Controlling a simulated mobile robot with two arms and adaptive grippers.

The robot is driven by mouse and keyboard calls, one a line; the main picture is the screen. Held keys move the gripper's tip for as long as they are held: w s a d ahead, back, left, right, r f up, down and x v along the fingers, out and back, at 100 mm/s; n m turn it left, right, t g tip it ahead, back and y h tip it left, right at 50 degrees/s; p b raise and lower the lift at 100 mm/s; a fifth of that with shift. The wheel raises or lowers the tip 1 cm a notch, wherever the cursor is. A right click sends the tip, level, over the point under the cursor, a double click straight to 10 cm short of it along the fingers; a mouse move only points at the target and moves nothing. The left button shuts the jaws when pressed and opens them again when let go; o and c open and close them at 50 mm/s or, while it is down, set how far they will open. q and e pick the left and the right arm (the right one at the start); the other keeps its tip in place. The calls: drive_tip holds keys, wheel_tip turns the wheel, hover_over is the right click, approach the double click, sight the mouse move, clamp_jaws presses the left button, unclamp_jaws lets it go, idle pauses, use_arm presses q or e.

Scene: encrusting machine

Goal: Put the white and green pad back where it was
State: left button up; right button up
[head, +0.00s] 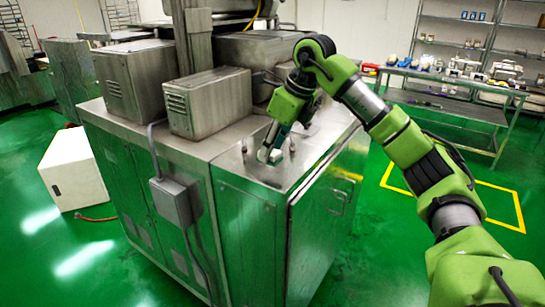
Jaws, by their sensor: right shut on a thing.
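My right gripper (270,147) reaches in from the right and points down over the front part of the steel machine top (228,152). It is shut on a small white thing, the pad (267,156), at its fingertips. The pad is small here, its green part cannot be made out, and the fingers hide some of it. It is at or just above the metal surface; I cannot tell if it touches. My left gripper is not in view.
Steel housings (208,103) stand on the machine top left of the gripper. A grey box (172,202) is fixed to the machine's front. A white cabinet (72,170) stands on the floor at left. A steel table (450,104) with several items stands at the back right.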

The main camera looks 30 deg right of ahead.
sight(277, 151)
drive_tip(key=shift+w+d+f, duration=0.15)
drive_tip(key=shift+f, duration=0.85)
drive_tip(key=shift+w+d+f, duration=0.1)
drive_tip(key=shift+f, duration=0.85)
drive_tip(key=shift+f, duration=0.15)
drive_tip(key=o, duration=1)
